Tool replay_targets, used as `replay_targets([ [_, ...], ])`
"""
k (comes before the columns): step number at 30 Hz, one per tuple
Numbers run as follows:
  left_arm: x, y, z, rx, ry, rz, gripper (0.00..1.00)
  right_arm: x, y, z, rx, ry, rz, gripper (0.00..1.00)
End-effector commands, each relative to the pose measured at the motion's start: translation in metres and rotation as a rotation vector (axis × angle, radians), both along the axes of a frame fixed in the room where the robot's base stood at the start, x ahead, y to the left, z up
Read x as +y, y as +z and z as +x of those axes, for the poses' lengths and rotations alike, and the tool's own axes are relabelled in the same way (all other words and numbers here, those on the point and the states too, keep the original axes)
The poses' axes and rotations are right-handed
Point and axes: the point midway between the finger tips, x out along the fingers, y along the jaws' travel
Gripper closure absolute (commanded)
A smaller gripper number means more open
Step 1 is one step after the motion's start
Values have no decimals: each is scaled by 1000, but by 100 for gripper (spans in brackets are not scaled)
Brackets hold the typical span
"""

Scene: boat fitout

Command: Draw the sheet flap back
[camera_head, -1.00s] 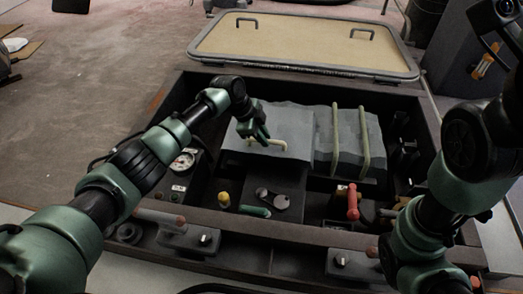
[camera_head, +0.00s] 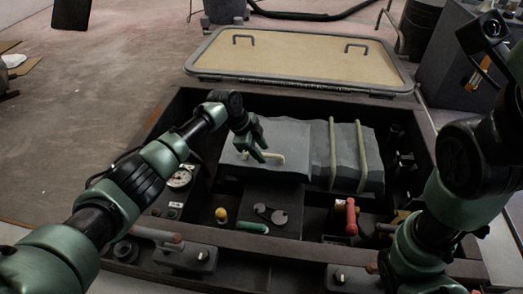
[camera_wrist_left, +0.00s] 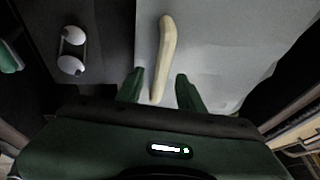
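The grey sheet flap (camera_head: 285,137) lies over the left part of the open hatch well in the head view. A cream bar handle (camera_head: 268,156) is on its front left part. My left gripper (camera_head: 258,153) is at the left end of this handle. In the left wrist view, the two green fingers of my left gripper (camera_wrist_left: 160,92) are apart, with the near end of the cream handle (camera_wrist_left: 165,50) between them. A gap shows on each side of the handle. The sheet (camera_wrist_left: 225,45) spreads flat beyond. My right arm is at the right, but its gripper is not visible.
The hatch lid (camera_head: 300,50) lies open behind the well. Two cream bars (camera_head: 361,155) cross the grey cover to the right. A spanner-like grey part (camera_head: 270,214), a red-handled valve (camera_head: 351,215), a yellow knob (camera_head: 221,214) and a gauge (camera_head: 179,178) sit in the well.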

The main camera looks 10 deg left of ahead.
Motion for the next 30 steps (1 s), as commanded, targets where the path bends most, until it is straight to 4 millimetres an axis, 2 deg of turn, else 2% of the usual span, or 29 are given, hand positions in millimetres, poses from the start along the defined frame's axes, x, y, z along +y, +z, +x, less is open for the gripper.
replay_targets([
  [6,13,37,-6,-1,0,0,62,0,33,1,1,0,1,64],
  [12,23,60,-11,0,0,1,62,0,52,-1,-5,1,1,64],
  [21,28,66,-13,1,0,0,62,-1,49,10,24,3,5,64],
  [30,27,66,-13,0,0,0,62,-1,49,10,26,1,3,64],
])
